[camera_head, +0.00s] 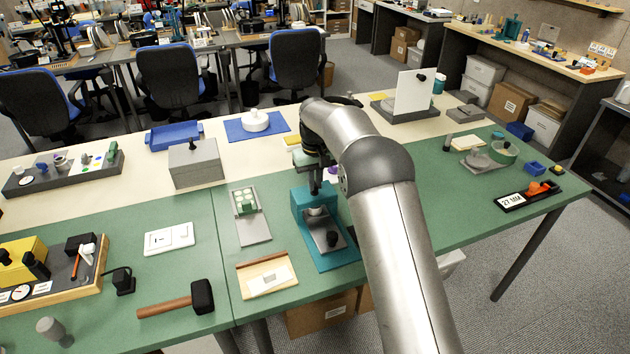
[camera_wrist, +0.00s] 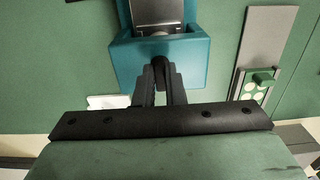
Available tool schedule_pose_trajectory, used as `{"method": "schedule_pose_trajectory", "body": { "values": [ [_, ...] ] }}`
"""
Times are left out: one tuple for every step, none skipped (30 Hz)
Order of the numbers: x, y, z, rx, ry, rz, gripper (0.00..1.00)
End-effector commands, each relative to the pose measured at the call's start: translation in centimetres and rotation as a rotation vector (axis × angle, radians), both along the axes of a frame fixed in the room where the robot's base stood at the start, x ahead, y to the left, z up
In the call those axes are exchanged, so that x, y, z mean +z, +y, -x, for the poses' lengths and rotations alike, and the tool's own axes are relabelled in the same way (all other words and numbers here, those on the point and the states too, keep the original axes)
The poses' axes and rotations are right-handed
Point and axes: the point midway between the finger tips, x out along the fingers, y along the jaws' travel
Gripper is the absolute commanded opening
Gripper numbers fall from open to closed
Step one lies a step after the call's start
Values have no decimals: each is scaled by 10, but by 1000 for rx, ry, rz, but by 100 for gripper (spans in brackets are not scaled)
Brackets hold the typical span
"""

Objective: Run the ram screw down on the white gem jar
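A teal press (camera_head: 313,198) stands on the green bench, on a teal base plate. A small pale jar (camera_head: 316,211), apparently the white gem jar, shows in the press's front opening, partly hidden by the frame. My gripper (camera_head: 316,184) points down at the press top from behind my arm. In the wrist view the teal press head (camera_wrist: 195,55) lies just past the fingertips. My gripper's two dark fingers (camera_wrist: 160,72) are close together around a dark rounded piece, apparently the ram screw's top (camera_wrist: 160,62). The screw's thread is hidden.
A grey slide with a black knob (camera_head: 333,239) lies in front of the press. A grey tray with a green block (camera_head: 245,202) stands left of it, and a wooden tray (camera_head: 266,275) front left. A mallet (camera_head: 180,300) lies farther left. Bench right of my arm is partly clear.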

Motion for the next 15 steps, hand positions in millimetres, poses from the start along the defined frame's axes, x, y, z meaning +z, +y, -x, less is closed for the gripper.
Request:
{"method": "schedule_pose_trajectory", "body": {
  "values": [
    [0, 0, 0, -2, 0, 0, 0],
    [0, 0, 0, -4, 0, 0, 0],
    [0, 0, 0, -8, 0, 0, 0],
    [0, 0, 0, -13, 0, 0, 0],
    [0, 0, 0, -19, 0, 0, 0],
    [1, 0, 0, -28, 0, 0, 0],
    [1, 1, 0, -38, 0, 0, 0],
    [1, 1, 0, -50, 0, 0, 0],
    [1, 1, 0, -66, 1, 0, 0],
    [1, 1, 0, -82, 1, 0, 0],
    [1, 1, 0, -99, 1, 0, 0],
    [1, 1, 0, -124, 1, 1, 0],
    [1, 1, 0, -145, 1, 1, 0],
    [1, 1, 0, -167, 1, 1, 0],
    [1, 1, 0, -199, 1, 1, 0]
  ]
}}
